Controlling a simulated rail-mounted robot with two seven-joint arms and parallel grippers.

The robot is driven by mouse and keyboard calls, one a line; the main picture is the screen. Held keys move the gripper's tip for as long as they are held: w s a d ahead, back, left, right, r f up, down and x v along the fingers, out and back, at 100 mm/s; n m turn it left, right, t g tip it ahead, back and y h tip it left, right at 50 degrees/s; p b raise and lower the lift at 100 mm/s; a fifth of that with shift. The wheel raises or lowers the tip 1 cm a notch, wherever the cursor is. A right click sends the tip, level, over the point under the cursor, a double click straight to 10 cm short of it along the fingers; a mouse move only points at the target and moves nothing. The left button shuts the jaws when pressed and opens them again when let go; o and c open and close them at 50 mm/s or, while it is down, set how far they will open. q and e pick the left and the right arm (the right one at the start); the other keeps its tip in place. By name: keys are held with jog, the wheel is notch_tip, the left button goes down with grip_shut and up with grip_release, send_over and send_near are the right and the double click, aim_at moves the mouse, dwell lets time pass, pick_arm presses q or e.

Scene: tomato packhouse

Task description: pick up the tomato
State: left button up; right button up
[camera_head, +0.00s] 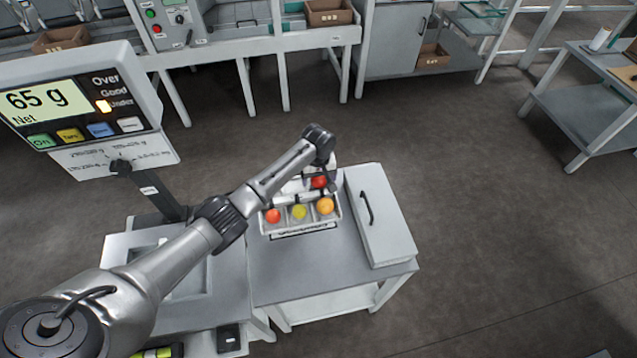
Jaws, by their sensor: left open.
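A white compartment tray (304,227) stands on a small grey table. In its front row lie a red tomato (273,216), a yellow-green tomato (299,212) and an orange tomato (325,206). Another red tomato (319,182) shows behind them, partly covered by my left gripper. My left gripper (326,174) is open at the back of the tray, at the end of the arm reaching in from the left. Its fingers are small and partly hidden, and I cannot tell whether they touch the red tomato. My right gripper is not in view.
A scale display (75,103) reads 65 g with the lamp by "Under" lit. A flat grey case with a black handle (380,215) lies right of the tray. The bare tabletop (310,270) is clear in front. Benches and shelves stand farther back.

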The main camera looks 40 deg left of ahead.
pick_arm(q)
jog(key=c, duration=0.8)
jog(key=shift+r, duration=0.1)
